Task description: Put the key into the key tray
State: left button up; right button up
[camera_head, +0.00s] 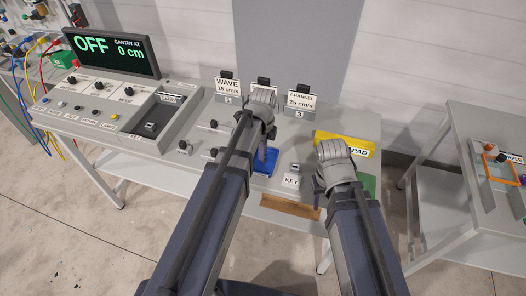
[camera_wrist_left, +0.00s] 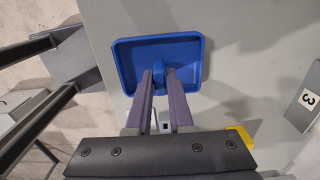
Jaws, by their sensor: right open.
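The blue tray (camera_head: 265,168) lies on the worktable and looks like the key tray. It also shows at the top of the left wrist view (camera_wrist_left: 189,88). My left gripper (camera_head: 264,152) points down over the tray. In the left wrist view its two purple-grey fingers (camera_wrist_left: 162,82) are close together around a small blue piece (camera_wrist_left: 168,73), which looks like the key. The fingers hide most of it, and I cannot tell whether it touches the tray floor. My right gripper (camera_head: 325,183) is open and empty to the right of the tray.
A KEY label (camera_head: 291,181) stands right of the tray, beside a small grey block (camera_head: 295,167). The control console (camera_head: 124,107) with an OFF display (camera_head: 110,52) is at left. Numbered cards stand behind. A yellow pad sign (camera_head: 345,144) is near my right gripper.

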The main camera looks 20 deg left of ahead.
pick_arm(q)
jog(key=o, duration=0.4)
jog(key=shift+r, duration=0.2)
notch_tip(320, 180, up, 12)
jog(key=p, duration=1.2)
jog(key=s+d+n, duration=0.3)
jog(key=s+n, duration=0.1)
jog(key=n, duration=0.1)
jog(key=s+d+n, duration=0.4)
jog(key=s+n, duration=0.1)
jog(key=s+d+n+y, duration=0.1)
jog(key=s+d+n, duration=0.2)
jog(key=s+n, duration=0.1)
jog(key=shift+s+d+n, duration=0.25)
jog(key=shift+s+n, duration=0.15)
jog(key=shift+s, duration=0.25)
